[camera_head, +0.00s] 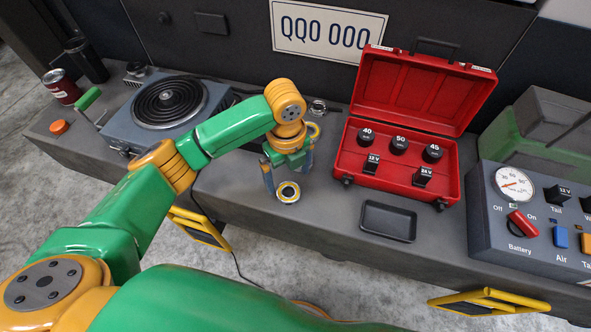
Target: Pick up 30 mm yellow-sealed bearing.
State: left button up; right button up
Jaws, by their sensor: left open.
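A small ring-shaped bearing (288,192) with a yellowish face and dark centre lies flat on the grey bench (235,190), left of the red case. My left gripper (287,178) comes down over it from above and behind, fingers apart, one on each side of the bearing. I cannot tell whether the fingers touch it. Another yellow ring-like part (314,130) sits just behind the gripper, partly hidden by it. My right gripper is not in view.
An open red case (400,172) with labelled black pieces stands to the right. A black tray (388,221) is in front of it. A hot plate (170,103) stands left, a gauge panel (520,235) far right. A metal ring (318,107) lies behind the gripper.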

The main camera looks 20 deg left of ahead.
aim_at(288, 195)
pick_arm(q)
jog(key=f, duration=0.3)
jog(key=f+b, duration=0.1)
jog(key=f, duration=0.3)
jog(key=shift+w+a, duration=0.15)
jog(key=shift+w, duration=0.05)
jog(key=c, duration=1.5)
